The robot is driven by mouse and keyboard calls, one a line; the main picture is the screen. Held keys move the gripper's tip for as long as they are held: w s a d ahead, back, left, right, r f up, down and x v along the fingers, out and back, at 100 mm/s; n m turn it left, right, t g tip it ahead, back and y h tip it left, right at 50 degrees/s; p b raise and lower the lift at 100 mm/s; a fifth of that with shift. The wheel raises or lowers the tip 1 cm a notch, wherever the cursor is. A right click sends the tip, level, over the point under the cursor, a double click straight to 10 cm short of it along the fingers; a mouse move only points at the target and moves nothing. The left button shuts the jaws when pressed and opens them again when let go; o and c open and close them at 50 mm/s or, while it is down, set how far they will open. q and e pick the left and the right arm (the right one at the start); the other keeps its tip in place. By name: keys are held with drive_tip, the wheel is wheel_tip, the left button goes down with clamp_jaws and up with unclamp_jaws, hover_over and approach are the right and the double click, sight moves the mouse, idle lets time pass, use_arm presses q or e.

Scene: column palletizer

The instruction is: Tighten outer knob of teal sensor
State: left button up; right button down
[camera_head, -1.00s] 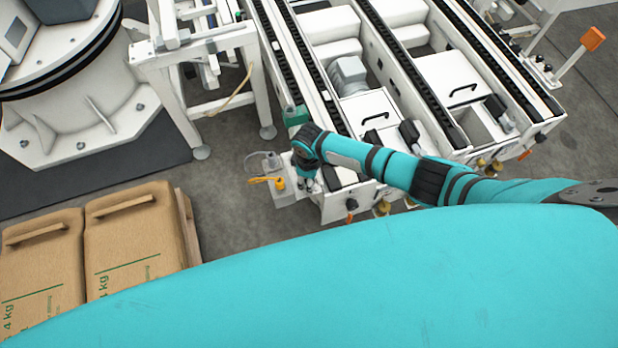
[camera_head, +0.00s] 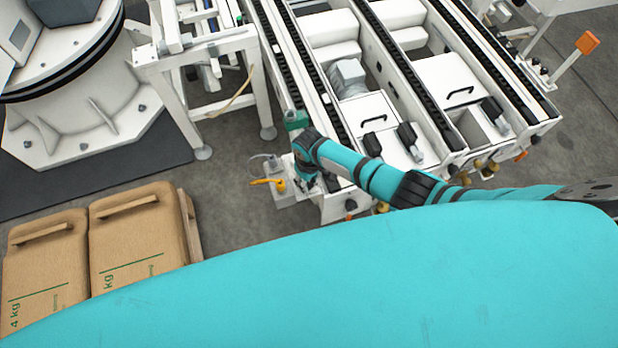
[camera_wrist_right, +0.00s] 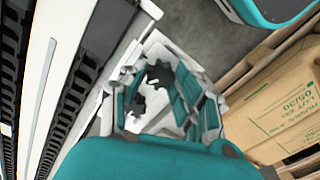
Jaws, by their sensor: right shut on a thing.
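The teal sensor (camera_head: 296,120) is a small green-teal block on the near left end of the white conveyor, partly hidden by my right wrist in the head view. My right gripper (camera_head: 303,184) points down at a small white bracket just in front of it. In the right wrist view, two dark star-shaped knobs show: one farther up (camera_wrist_right: 160,74) and one lower (camera_wrist_right: 136,103). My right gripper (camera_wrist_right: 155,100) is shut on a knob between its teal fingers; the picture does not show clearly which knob. My left gripper is out of view.
White conveyor rails with black chains (camera_head: 325,95) run behind and right of the gripper. A yellow-orange connector and cable (camera_head: 278,185) sit just left of it. Grey floor (camera_head: 225,215) is free between.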

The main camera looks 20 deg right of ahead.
drive_tip(key=m+p, duration=0.1)
drive_tip(key=m, duration=0.4)
drive_tip(key=shift+m+p, duration=0.3)
drive_tip(key=shift+p, duration=0.1)
drive_tip(key=m+p, duration=0.1)
drive_tip(key=m, duration=0.4)
drive_tip(key=shift+m, duration=0.3)
drive_tip(key=c, duration=1)
unclamp_jaws()
wheel_tip(320, 180, up, 12)
